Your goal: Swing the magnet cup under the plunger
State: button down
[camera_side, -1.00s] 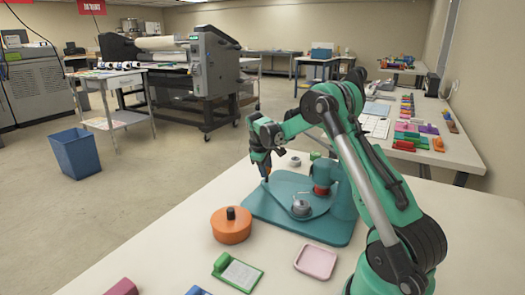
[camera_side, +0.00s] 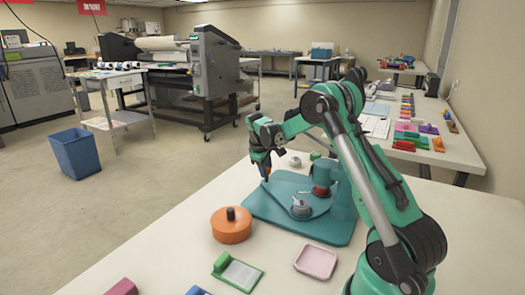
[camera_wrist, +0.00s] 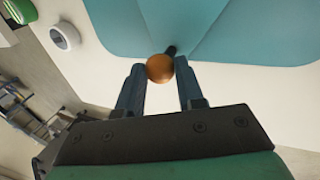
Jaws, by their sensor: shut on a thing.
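The teal press base (camera_side: 335,236) stands on the white table. A grey metal cup with a small top knob, which I take for the magnet cup (camera_side: 301,209), sits on a teal swing plate on the base. The teal press head with a red part, seemingly the plunger (camera_side: 321,189), is behind the cup and slightly right; the cup appears in front of it, not beneath. My gripper (camera_side: 266,177) is at the base's far left edge. In the wrist view its fingers are shut on an orange ball knob (camera_wrist: 160,68), with a dark stem behind at the teal plate (camera_wrist: 225,30).
An orange round pot with a black knob (camera_side: 231,226), a green-framed card holder (camera_side: 238,272) and a pink tray (camera_side: 316,262) stand in front of the base. A small grey round piece (camera_side: 295,161) lies behind it.

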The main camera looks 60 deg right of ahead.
jog(key=shift+a+n, duration=0.15)
jog(key=shift+n, duration=0.15)
jog(key=shift+a+n+t, duration=0.5)
jog(key=shift+a+n, duration=0.5)
jog(key=shift+n, duration=0.2)
jog(key=shift+s+a+n+t+y, duration=0.2)
jog(key=shift+a+n, duration=0.25)
jog(key=shift+n, duration=0.15)
jog(key=shift+s+a+n+t+y, duration=0.1)
jog(key=shift+a+n+t, duration=0.1)
jog(key=shift+a+n, duration=0.35)
jog(key=shift+s+a+n+t, duration=0.2)
jog(key=shift+a+n, duration=0.15)
jog(key=shift+n, duration=0.3)
jog(key=shift+s+a+n+t, duration=0.2)
jog(key=shift+a+n, duration=0.15)
jog(key=shift+n, duration=0.25)
jog(key=shift+s+a+n+t+y, duration=0.15)
jog(key=shift+s+a+n+y, duration=0.15)
jog(key=shift+n, duration=0.25)
jog(key=shift+s+a+n+t+y, duration=0.2)
jog(key=shift+a+n, duration=0.2)
jog(key=shift+n, duration=0.15)
jog(key=shift+s+a, duration=0.1)
jog(key=shift+a, duration=0.05)
jog(key=c, duration=0.5)
grip_release()
jog(key=shift+c, duration=0.2)
